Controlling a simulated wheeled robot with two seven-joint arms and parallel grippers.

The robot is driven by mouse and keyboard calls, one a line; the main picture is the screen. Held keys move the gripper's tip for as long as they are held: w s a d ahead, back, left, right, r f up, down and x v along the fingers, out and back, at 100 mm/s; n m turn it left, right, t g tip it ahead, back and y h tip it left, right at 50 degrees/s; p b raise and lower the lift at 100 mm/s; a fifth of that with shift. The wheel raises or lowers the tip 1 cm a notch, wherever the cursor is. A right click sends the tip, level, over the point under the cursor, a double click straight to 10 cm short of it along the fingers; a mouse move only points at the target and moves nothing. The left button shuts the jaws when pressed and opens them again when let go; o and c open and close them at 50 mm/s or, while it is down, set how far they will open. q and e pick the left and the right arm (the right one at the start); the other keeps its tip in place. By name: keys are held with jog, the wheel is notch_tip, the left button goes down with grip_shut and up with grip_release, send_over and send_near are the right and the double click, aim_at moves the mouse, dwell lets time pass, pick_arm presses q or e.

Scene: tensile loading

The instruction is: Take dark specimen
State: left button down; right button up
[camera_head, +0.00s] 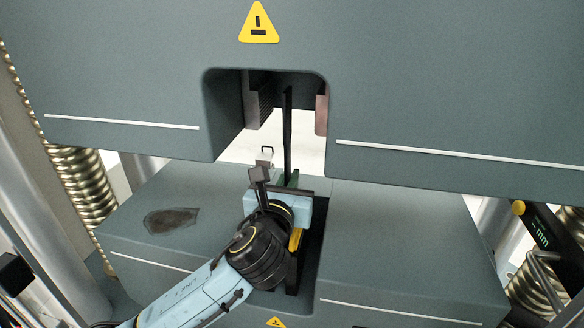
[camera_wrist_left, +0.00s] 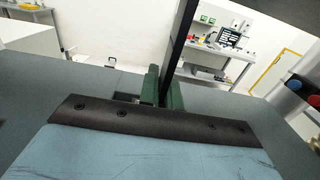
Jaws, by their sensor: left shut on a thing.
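The dark specimen (camera_head: 287,130) is a thin black strip. It stands nearly upright in the opening of the testing machine's upper block, between a grey ribbed jaw (camera_head: 258,103) on the left and a brownish jaw (camera_head: 321,112) on the right, with visible gaps to both. My left gripper (camera_head: 291,180) is shut on its lower part, above the lower block. In the left wrist view, the green fingers (camera_wrist_left: 162,88) close around the black strip (camera_wrist_left: 181,45), which leans slightly right. My right gripper is not in view.
The upper block (camera_head: 450,90) overhangs my left gripper. The lower block (camera_head: 400,240) has a dark slot (camera_head: 309,255) beside my wrist and a dark patch (camera_head: 171,220) on its left top. Ribbed columns (camera_head: 82,185) flank the machine. A bench (camera_wrist_left: 220,62) stands behind.

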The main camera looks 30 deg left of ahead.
pick_arm(q)
jog(key=shift+s+d+r, duration=0.15)
jog(key=shift+s, duration=0.4)
jog(key=shift+s+p, duration=0.3)
jog(key=shift+s, duration=0.05)
jog(key=shift+s+d, duration=0.15)
jog(key=shift+s, duration=0.15)
